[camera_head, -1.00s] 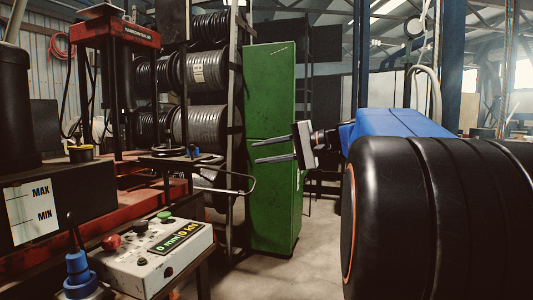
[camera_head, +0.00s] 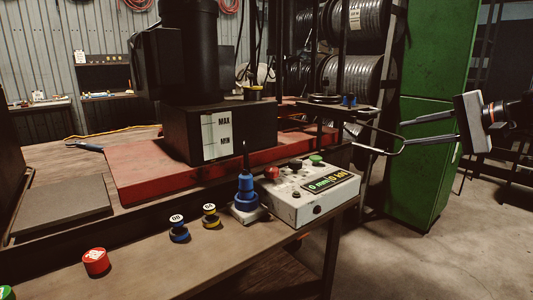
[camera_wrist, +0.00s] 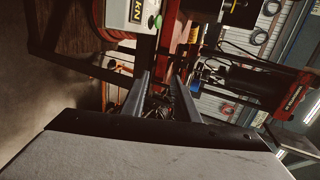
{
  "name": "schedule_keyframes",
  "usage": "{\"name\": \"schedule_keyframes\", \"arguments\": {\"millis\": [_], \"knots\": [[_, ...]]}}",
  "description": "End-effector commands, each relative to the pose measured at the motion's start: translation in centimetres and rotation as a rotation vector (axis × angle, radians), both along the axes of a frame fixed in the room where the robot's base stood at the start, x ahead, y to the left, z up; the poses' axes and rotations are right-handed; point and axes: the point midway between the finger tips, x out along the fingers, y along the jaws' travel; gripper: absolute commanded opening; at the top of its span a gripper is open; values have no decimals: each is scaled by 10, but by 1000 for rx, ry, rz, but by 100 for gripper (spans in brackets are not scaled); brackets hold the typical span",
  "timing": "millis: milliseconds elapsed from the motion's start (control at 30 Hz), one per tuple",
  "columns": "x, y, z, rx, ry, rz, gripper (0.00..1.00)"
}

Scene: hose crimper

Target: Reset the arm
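My gripper (camera_head: 401,137) is at the right of the head view, in front of the green cabinet. Its two grey fingers point left and stand apart with nothing between them. In the wrist view my gripper (camera_wrist: 160,77) also shows two parallel fingers with a gap. The crimper's control box (camera_head: 312,194) is on the bench left of the gripper, with a red button, a green button and a display. It also shows at the top of the wrist view (camera_wrist: 122,49). Most of my arm is outside the head view.
The green cabinet (camera_head: 430,165) stands behind the gripper. A bent metal bar (camera_head: 382,152) sticks out from the bench near the fingertips. A blue joystick (camera_head: 245,192), several coloured caps and a red machine base (camera_head: 150,178) are on the bench. Floor at right is clear.

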Motion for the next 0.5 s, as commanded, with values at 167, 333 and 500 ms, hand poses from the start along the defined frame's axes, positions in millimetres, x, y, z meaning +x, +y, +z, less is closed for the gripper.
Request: {"name": "schedule_keyframes", "arguments": {"millis": [167,333,500], "knots": [[-34,60,-67,-168,121,82,28],[-75,97,-127,-350,206,162,28],[-119,117,-182,-547,257,245,28]]}}
